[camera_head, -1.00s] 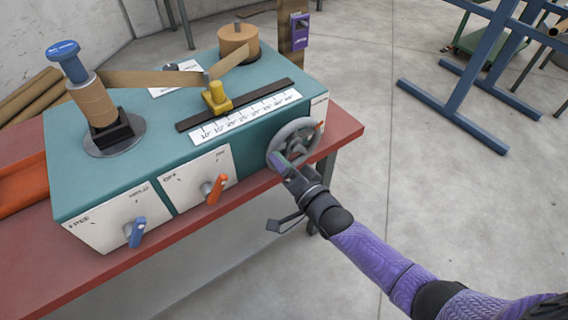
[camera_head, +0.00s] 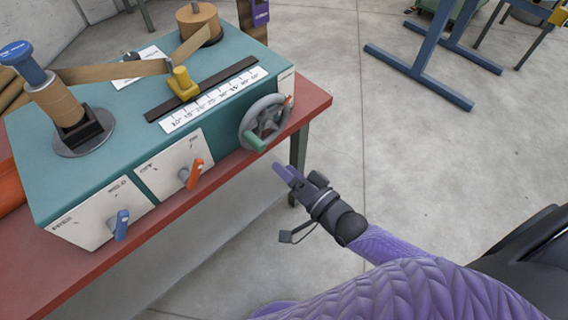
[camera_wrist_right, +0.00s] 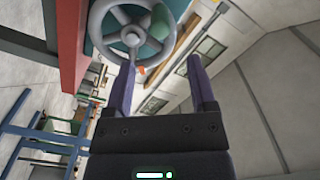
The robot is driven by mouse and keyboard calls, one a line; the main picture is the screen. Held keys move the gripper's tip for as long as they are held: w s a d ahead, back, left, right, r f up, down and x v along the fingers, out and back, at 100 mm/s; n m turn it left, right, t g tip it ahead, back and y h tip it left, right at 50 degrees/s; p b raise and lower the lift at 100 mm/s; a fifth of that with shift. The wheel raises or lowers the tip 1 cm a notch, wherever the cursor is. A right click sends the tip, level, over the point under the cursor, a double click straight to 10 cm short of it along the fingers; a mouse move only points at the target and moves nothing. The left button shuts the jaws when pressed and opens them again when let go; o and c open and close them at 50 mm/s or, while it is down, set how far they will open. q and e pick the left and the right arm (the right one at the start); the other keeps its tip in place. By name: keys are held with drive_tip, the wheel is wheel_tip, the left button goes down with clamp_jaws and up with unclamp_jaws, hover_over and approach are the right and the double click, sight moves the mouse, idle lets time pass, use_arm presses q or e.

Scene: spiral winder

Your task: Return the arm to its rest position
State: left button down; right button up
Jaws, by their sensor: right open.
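My right gripper (camera_head: 283,172) is open and empty, in the air in front of the red bench's right end. It is apart from the grey handwheel (camera_head: 264,122) with the green handle (camera_head: 255,141) on the front of the teal winder (camera_head: 150,110). In the right wrist view the two purple fingers of the gripper (camera_wrist_right: 160,85) stand spread with nothing between them. The handwheel (camera_wrist_right: 113,45) shows beyond the fingers, upper left, with its green handle (camera_wrist_right: 160,22). My left gripper is not in view.
The winder stands on a red bench (camera_head: 308,104). Its front has an orange lever (camera_head: 195,174) and a blue lever (camera_head: 121,225). A yellow guide (camera_head: 183,84) sits on top beside the scale. A blue frame (camera_head: 425,65) stands at the back right. The floor between is clear.

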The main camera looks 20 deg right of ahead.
drive_tip(key=s+d+f+n+g+h, duration=0.25)
drive_tip(key=s+f+g, duration=0.35)
drive_tip(key=f, duration=0.5)
drive_tip(key=s+d+f+n+g+h, duration=0.1)
drive_tip(key=s+f+n+g+h, duration=0.15)
drive_tip(key=s+f, duration=0.7)
drive_tip(key=s+f+n+g, duration=0.2)
drive_tip(key=s+f+g, duration=0.2)
drive_tip(key=s, duration=0.5)
drive_tip(key=s+f+n+g+h, duration=0.1)
drive_tip(key=s+f+g, duration=0.3)
drive_tip(key=s, duration=0.5)
drive_tip(key=shift+n+b, duration=0.45)
drive_tip(key=shift+n, duration=0.25)
drive_tip(key=shift+w+f, duration=0.1)
drive_tip(key=shift+w, duration=0.05)
drive_tip(key=shift+a, duration=0.1)
